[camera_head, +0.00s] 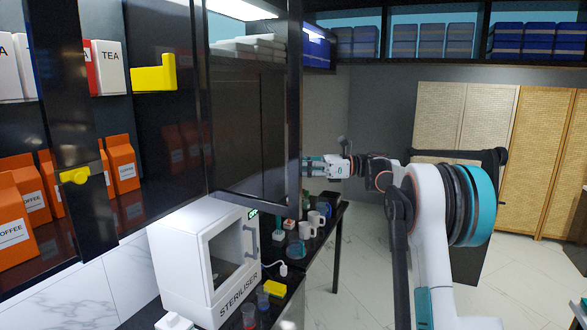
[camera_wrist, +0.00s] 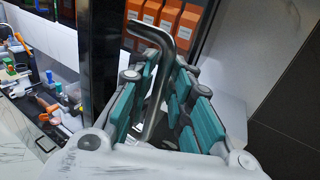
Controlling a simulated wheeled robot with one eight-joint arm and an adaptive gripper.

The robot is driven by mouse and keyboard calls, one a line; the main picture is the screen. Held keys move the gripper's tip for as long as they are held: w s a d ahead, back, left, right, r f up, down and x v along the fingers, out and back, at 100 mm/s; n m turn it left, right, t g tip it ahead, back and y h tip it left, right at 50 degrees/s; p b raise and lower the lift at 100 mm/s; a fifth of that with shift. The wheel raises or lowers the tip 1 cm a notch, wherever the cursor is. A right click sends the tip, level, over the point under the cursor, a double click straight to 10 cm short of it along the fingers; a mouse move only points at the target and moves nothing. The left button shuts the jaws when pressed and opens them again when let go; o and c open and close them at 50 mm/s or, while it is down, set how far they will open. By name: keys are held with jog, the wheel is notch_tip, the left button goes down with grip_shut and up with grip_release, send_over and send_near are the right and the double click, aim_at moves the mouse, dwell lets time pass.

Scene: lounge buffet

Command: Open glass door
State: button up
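The glass door (camera_head: 250,125) is a tall dark-framed panel in the middle left of the head view. It appears to stand out at an angle from the wall cabinet, though how far is hard to tell. My gripper (camera_head: 313,168) is at the door's outer edge, low on the frame. In the wrist view a bent metal handle (camera_wrist: 153,33) runs down between the teal-padded fingers of my gripper (camera_wrist: 166,80). The pads lie close on both sides of it; whether both press on it is unclear. In the head view the handle is hidden.
Cabinet shelves hold orange coffee bags (camera_head: 122,163), tea boxes (camera_head: 106,68) and a yellow block (camera_head: 155,75). Below stands a white steriliser (camera_head: 185,262) on a dark counter with mugs (camera_head: 313,222) and small items. Floor (camera_head: 345,265) shows clear beyond the counter.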

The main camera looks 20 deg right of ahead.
jog(key=shift+s+d, duration=0.2)
jog(key=shift+w+a, duration=0.25)
jog(key=shift+a, duration=0.05)
jog(key=v, duration=1.2)
jog(key=shift+a, duration=0.1)
